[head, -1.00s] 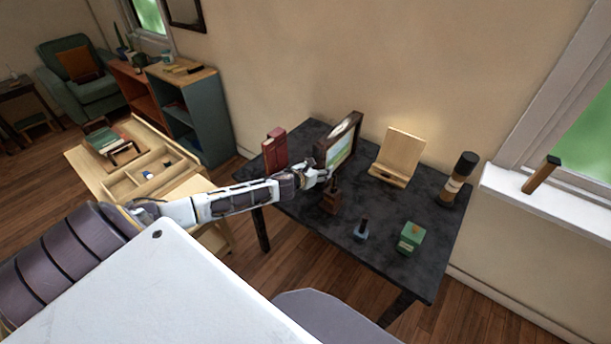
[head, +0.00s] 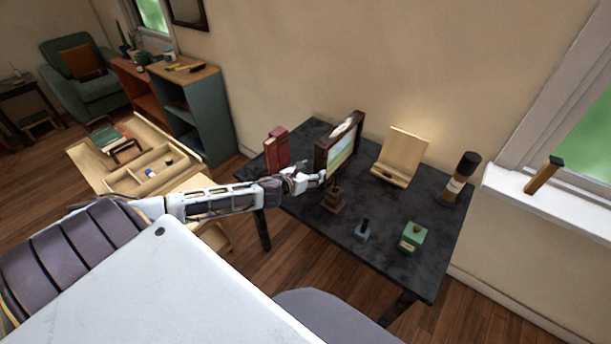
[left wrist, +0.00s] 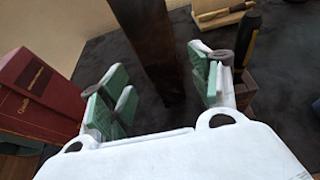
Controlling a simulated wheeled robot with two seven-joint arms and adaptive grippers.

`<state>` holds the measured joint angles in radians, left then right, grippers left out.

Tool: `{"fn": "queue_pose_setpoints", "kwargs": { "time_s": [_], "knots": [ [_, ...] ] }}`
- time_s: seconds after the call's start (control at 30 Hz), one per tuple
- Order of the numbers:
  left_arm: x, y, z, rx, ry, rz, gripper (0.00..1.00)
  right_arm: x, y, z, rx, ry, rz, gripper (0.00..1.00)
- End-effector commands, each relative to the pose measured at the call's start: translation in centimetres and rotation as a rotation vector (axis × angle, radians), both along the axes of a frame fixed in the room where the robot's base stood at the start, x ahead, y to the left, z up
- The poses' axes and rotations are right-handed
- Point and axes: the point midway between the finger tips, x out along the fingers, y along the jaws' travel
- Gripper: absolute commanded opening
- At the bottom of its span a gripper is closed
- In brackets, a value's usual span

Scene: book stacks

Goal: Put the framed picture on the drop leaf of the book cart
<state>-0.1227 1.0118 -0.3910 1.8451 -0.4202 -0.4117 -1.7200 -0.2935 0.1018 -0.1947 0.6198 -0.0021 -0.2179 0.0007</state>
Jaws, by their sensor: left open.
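The framed picture (head: 340,147) stands upright on the dark table, with a dark frame and a green landscape. My left gripper (head: 318,181) is open at the frame's near lower edge. In the left wrist view, the dark frame's edge (left wrist: 152,45) rises between and beyond the two spread green-padded fingers (left wrist: 168,88); contact cannot be told. The light wood book cart (head: 92,178) stands at left, with books and a compartment tray. A flat pale panel (head: 196,183) on its right side looks like the drop leaf, partly hidden by my arm. My right gripper is not in view.
Red books (head: 276,149) stand left of the picture, also in the left wrist view (left wrist: 38,95). A wooden stand (head: 400,157), a dark cylinder (head: 459,178), a green box (head: 413,237) and small stamp-like tools (head: 334,199) share the table (head: 385,255).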

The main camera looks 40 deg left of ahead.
Motion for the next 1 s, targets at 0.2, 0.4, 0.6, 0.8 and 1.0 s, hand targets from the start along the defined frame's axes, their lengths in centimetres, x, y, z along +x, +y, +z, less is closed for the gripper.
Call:
{"fn": "queue_pose_setpoints", "kwargs": {
  "time_s": [0.2, 0.4, 0.6, 0.8, 1.0],
  "knots": [
    [-1.3, 0.0, 0.4, 0.002, 0.001, -0.002, 0.62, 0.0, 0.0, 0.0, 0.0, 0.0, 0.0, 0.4],
    [-2.3, 0.1, 0.8, 0.001, 0.001, 0.0, 0.62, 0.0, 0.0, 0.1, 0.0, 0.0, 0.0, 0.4],
    [-3.0, 0.1, 1.2, 0.002, 0.0, -0.002, 0.62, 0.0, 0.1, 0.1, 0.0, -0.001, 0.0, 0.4],
    [-3.3, 0.1, 1.3, 0.0, -0.001, -0.001, 0.62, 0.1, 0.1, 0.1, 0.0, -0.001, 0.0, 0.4],
    [-3.3, 0.1, 1.4, 0.0, -0.001, -0.001, 0.62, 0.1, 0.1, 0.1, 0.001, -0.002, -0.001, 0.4]
  ]
}}
